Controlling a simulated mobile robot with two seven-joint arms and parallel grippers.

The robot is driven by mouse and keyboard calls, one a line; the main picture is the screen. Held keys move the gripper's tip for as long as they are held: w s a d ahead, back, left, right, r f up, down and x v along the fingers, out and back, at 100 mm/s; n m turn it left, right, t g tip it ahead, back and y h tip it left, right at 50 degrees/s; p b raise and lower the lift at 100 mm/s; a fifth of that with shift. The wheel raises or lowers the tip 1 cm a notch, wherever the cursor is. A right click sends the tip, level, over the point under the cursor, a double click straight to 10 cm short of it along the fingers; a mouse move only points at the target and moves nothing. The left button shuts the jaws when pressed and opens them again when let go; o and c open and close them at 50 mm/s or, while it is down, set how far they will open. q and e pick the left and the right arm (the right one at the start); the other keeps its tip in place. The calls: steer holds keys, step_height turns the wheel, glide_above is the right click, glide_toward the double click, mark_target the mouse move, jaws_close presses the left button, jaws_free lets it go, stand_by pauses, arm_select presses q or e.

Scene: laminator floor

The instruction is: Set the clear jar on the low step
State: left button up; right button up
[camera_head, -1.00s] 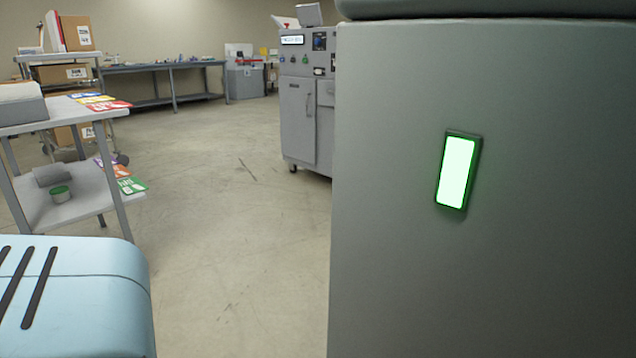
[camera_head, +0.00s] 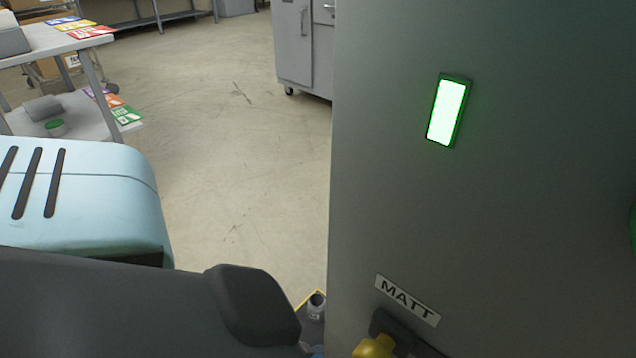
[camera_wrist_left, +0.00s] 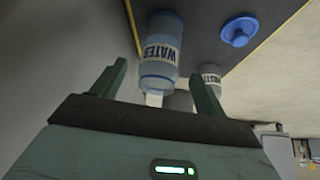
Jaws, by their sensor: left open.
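A see-through jar with a blue band and a label reading WATER (camera_wrist_left: 160,48) shows in the left wrist view, on or over a dark surface with a yellow edge. My left gripper (camera_wrist_left: 160,72) is open, and the jar lies between and beyond its fingertips in the picture; I cannot tell whether they touch. A greyer jar labelled WASTE (camera_wrist_left: 209,79) is beside the right finger. A dark, yellow-edged low platform (camera_head: 313,325), perhaps the low step, shows partly at the bottom of the head view. My right gripper is not in view.
A tall grey cabinet (camera_head: 500,220) with a green light and a MATT label fills the right side. A yellow knob (camera_head: 375,347) juts from it. A blue round piece (camera_wrist_left: 238,30) lies on the dark surface. Open floor (camera_head: 230,160) stretches left of the cabinet, towards a shelf cart (camera_head: 75,115).

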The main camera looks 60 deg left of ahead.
arm_select(q)
steer(key=p+v, duration=0.2)
steer(key=v, duration=0.4)
steer(key=shift+s+r+p, duration=0.2)
steer(key=shift+r+p, duration=0.05)
steer(key=shift+p, duration=0.15)
